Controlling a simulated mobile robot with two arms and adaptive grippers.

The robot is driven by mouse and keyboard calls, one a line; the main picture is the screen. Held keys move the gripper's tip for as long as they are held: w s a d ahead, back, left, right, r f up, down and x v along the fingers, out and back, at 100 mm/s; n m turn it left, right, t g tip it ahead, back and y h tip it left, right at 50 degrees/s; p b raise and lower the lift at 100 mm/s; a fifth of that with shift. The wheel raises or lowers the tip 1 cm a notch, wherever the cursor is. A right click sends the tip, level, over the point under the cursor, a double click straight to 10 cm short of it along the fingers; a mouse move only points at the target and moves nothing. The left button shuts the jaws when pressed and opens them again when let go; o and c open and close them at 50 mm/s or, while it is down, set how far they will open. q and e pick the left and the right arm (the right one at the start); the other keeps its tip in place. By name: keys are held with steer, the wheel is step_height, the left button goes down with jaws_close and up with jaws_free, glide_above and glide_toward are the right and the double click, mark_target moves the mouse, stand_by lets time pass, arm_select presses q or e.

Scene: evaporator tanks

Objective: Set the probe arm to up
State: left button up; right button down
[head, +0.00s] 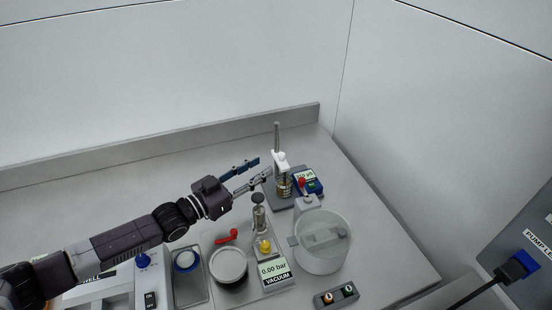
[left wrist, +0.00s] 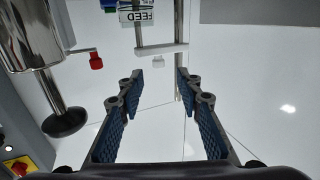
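The stand with a vertical metal rod (head: 277,136) is at the back right of the bench in the head view. A white arm or clamp (head: 281,159) sits on this rod, above a coppery cylinder (head: 284,186); I take it for the probe arm. My left gripper (head: 262,168) is just left of the rod, its fingers open and pointing at it. In the left wrist view the open fingers (left wrist: 158,84) have nothing between them. A pale crossbar (left wrist: 162,49) and a metal rod (left wrist: 180,25) show past the fingertips; contact is not visible. My right gripper is not seen.
A clear round vessel (head: 321,258), a vacuum display (head: 275,272), a red lever (head: 228,237) and a dark-rimmed pan (head: 229,264) crowd the front. The bench at back left is clear.

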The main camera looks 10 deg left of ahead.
mark_target(279, 157)
arm_select(q)
steer(key=p+x, duration=0.1)
steer(key=x, duration=0.5)
steer(key=shift+w+d+r, duration=0.1)
steer(key=shift+d, duration=0.15)
jaws_close()
